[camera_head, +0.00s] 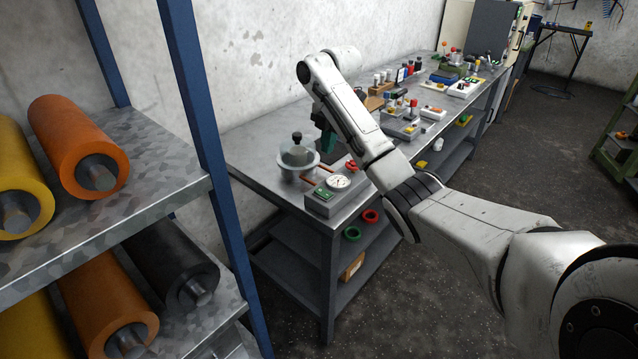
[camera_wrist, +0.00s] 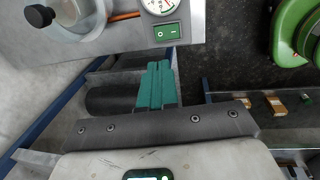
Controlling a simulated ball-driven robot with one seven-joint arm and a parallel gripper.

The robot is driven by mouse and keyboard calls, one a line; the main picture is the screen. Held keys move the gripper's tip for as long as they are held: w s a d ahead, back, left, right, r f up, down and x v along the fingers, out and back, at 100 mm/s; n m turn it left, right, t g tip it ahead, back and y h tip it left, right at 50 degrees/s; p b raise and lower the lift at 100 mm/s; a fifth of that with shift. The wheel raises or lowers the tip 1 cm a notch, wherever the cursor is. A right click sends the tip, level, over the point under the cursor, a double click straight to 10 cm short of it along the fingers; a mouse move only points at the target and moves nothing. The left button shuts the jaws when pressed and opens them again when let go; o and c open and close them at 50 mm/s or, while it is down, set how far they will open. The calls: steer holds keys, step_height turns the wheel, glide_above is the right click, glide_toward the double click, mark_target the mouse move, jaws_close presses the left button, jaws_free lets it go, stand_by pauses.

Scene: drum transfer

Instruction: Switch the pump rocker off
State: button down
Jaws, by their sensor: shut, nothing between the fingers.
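The pump rocker (camera_wrist: 166,32) is a small green switch with white marks on the grey face of the pump box, below the round gauge (camera_wrist: 160,4). It also shows in the head view (camera_head: 325,195) on the grey box (camera_head: 327,208) at the near end of the bench. I cannot tell which side of the rocker is pressed. My gripper (camera_wrist: 158,65) has teal fingers, shut together with nothing between them. In the wrist view its tips lie just below the rocker. In the head view my gripper (camera_head: 327,150) points down above the bench, behind the pump box and apart from the rocker.
A glass vessel with a black knob (camera_head: 298,155) stands left of the pump box, joined by an orange pipe. A red valve handle (camera_head: 351,165) is close behind the box. More equipment fills the bench (camera_head: 255,145) farther back. A blue-post shelf (camera_head: 200,100) holds rolls at left.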

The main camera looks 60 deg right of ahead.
steer(key=p, duration=0.2)
glide_toward(322, 190)
steer(key=f, duration=0.2)
steer(key=w+f, duration=0.1)
steer(key=f, duration=0.2)
steer(key=shift+d, duration=0.15)
steer(key=shift+w+f, duration=0.15)
steer(key=shift+f, duration=0.75)
steer(key=shift+w+f+b, duration=0.1)
steer(key=shift+f+b, duration=0.1)
steer(key=shift+b, duration=0.25)
steer(key=shift+s+p, duration=0.2)
steer(key=shift+p, duration=0.2)
steer(key=shift+s+r+p, duration=0.1)
steer(key=shift+s+p, duration=0.5)
steer(key=shift+p, duration=0.15)
steer(key=shift+r, duration=0.1)
